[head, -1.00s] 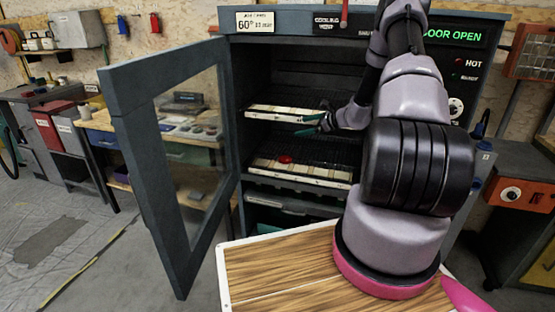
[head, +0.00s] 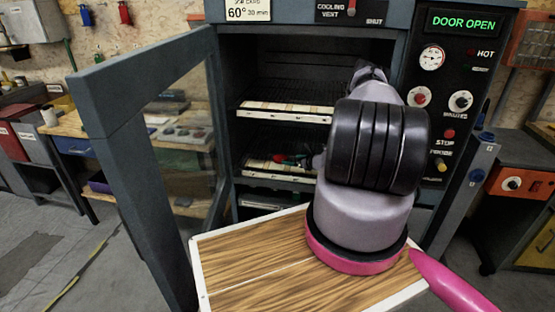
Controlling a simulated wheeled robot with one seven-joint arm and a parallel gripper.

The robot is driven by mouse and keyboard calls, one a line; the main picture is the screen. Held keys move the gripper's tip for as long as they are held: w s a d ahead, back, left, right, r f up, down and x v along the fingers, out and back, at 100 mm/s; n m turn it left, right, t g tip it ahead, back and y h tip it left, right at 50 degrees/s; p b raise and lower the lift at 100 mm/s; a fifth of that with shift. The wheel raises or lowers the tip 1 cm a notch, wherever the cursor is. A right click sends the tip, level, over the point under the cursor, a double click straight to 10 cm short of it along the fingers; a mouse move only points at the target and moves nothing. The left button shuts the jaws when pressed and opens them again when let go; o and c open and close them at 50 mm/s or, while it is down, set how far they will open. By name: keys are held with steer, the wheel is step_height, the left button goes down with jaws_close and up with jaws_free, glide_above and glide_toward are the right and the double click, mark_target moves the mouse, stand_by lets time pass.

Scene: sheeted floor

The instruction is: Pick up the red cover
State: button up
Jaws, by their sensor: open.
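The red cover (head: 278,157) is a small red piece on the lower tray (head: 262,169) inside the open oven-like cabinet (head: 350,40). My gripper (head: 293,159) is open, with its greenish fingertips low in the cabinet just right of the red cover. In this view they overlap or nearly touch it; I cannot tell whether there is contact. My own arm hides most of the gripper and the right part of the tray.
The cabinet door (head: 90,110) stands swung open on the left, close to the opening. An upper tray (head: 290,110) sits above the lower one. My wooden-topped base is in front. A workbench (head: 72,128) stands behind the door.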

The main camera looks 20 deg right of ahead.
mark_target(281, 158)
steer(key=x, duration=0.8)
steer(key=shift+s+a+f, duration=0.1)
steer(key=c, duration=1.3)
steer(key=shift+c, duration=0.2)
